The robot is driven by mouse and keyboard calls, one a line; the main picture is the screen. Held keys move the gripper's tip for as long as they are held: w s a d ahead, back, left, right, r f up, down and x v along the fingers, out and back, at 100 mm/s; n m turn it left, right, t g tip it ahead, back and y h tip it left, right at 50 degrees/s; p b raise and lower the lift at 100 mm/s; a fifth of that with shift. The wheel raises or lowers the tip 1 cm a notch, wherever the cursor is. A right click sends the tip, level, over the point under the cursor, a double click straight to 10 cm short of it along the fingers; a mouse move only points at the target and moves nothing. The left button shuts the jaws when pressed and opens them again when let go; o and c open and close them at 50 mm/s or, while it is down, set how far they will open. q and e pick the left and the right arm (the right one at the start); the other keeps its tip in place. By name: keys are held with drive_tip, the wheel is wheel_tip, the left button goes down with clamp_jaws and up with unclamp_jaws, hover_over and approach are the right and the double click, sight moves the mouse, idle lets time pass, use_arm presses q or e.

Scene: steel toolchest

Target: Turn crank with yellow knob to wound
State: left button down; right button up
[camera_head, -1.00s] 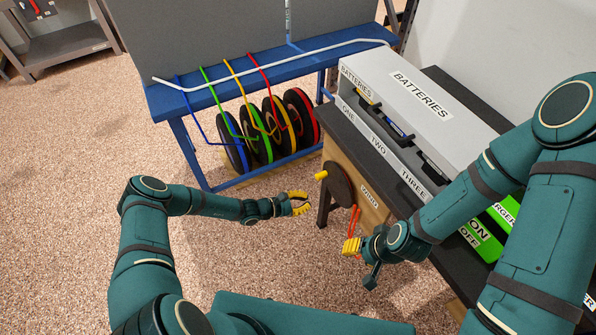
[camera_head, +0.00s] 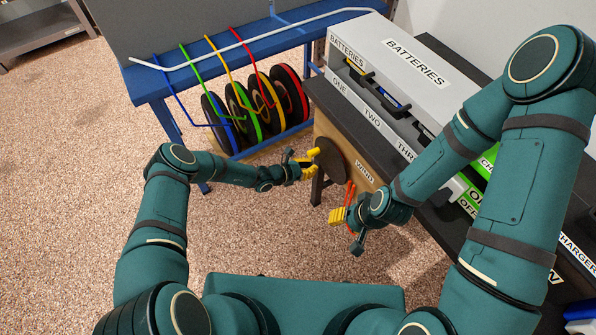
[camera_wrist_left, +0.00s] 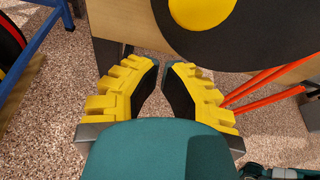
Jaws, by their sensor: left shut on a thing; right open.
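The crank is a dark round disc (camera_head: 331,163) on the wooden side of the bench, with a yellow knob (camera_head: 314,152) near its upper left edge. In the left wrist view the fingers (camera_wrist_left: 165,72) point at the disc (camera_wrist_left: 260,38), and the knob (camera_wrist_left: 200,12) shows at the top edge, beyond the fingertips. The contact itself is not clear there. My right gripper (camera_head: 338,216) is open, below and right of the crank, near red strips (camera_head: 350,198).
The wooden panel bears a "WIND" label (camera_head: 364,173). A grey batteries box (camera_head: 415,70) stands on the dark bench above. A blue rack (camera_head: 160,88) with several coloured reels (camera_head: 290,95) stands behind my left gripper. The floor (camera_head: 80,200) at left is clear.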

use_arm(q)
drive_tip(key=shift+w+a+r, duration=0.1)
drive_tip(key=shift+a+r, duration=0.05)
drive_tip(key=shift+r, duration=0.85)
drive_tip(key=shift+w+a+r, duration=0.1)
drive_tip(key=shift+a+r, duration=0.05)
drive_tip(key=shift+r, duration=0.85)
use_arm(e)
drive_tip(key=shift+r, duration=0.25)
use_arm(q)
drive_tip(key=shift+a+p, duration=0.1)
drive_tip(key=shift+p, duration=0.25)
use_arm(e)
drive_tip(key=shift+r, duration=0.1)
use_arm(q)
drive_tip(key=shift+w+r+p, duration=0.1)
drive_tip(key=shift+r+p, duration=0.15)
drive_tip(key=shift+p, duration=0.15)
use_arm(e)
drive_tip(key=shift+s+d+r, duration=0.25)
drive_tip(key=shift+d+r, duration=0.15)
drive_tip(key=shift+d, duration=0.15)
use_arm(q)
drive_tip(key=shift+a+m, duration=0.1)
drive_tip(key=shift+m, duration=0.2)
use_arm(e)
drive_tip(key=shift+d+r, duration=0.1)
